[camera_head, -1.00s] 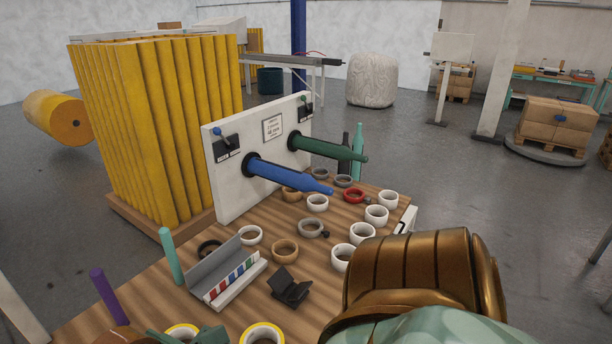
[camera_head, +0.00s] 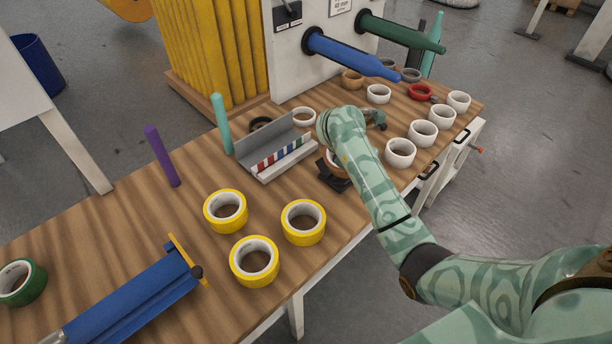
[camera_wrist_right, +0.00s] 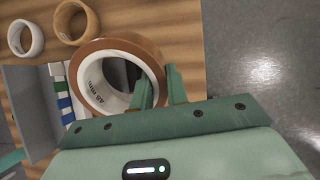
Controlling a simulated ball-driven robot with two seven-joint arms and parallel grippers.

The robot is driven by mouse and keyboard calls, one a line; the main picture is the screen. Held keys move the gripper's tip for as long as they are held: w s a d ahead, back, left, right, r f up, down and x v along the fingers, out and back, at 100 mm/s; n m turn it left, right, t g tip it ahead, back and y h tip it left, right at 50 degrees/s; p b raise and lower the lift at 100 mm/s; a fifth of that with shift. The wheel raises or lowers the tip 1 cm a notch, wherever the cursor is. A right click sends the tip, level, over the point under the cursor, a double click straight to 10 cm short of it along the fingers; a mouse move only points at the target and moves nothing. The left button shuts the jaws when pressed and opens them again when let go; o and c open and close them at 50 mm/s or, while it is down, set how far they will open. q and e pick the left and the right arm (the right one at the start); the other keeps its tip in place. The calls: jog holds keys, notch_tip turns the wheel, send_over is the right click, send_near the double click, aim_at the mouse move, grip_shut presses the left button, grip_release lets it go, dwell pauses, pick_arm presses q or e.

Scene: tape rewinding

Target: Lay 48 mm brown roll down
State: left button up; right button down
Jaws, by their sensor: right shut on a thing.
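The 48 mm brown roll (camera_wrist_right: 144,50) has a white core printed "48 mm" and fills the middle of the right wrist view. My right gripper (camera_wrist_right: 160,86) is shut on its wall, one finger inside the ring and one outside. In the head view only a brown sliver of the roll (camera_head: 327,163) shows beside my right wrist, just above or at the black stand (camera_head: 334,181). I cannot tell whether it touches anything below. My right fingers are hidden there by the arm. My left gripper is not in view.
A grey tray with coloured stripes (camera_head: 273,160) stands close left of the held roll. A tan roll (camera_wrist_right: 92,22) and a white roll (camera_wrist_right: 39,42) lie nearby. Several yellow rolls (camera_head: 303,222) lie toward the front.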

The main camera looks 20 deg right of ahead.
aim_at(334, 166)
jog(key=a+f, duration=0.1)
jog(key=w+a+g+y, duration=0.1)
jog(key=a, duration=0.1)
jog(key=w+a+f+m+y+b, duration=0.1)
jog(key=a, duration=0.1)
jog(key=shift+w+f+g, duration=0.15)
jog(key=shift+f+g, duration=0.15)
jog(key=w+a+y+b, duration=0.1)
jog(key=w+a+y, duration=0.1)
jog(key=a, duration=0.5)
jog(key=shift+m+g, duration=0.3)
jog(key=f+b, duration=0.1)
jog(key=f, duration=0.1)
jog(key=f+b, duration=0.4)
jog(key=shift+s+a, duration=0.15)
jog(key=shift+s, duration=0.1)
jog(key=c, duration=1.3)
grip_release()
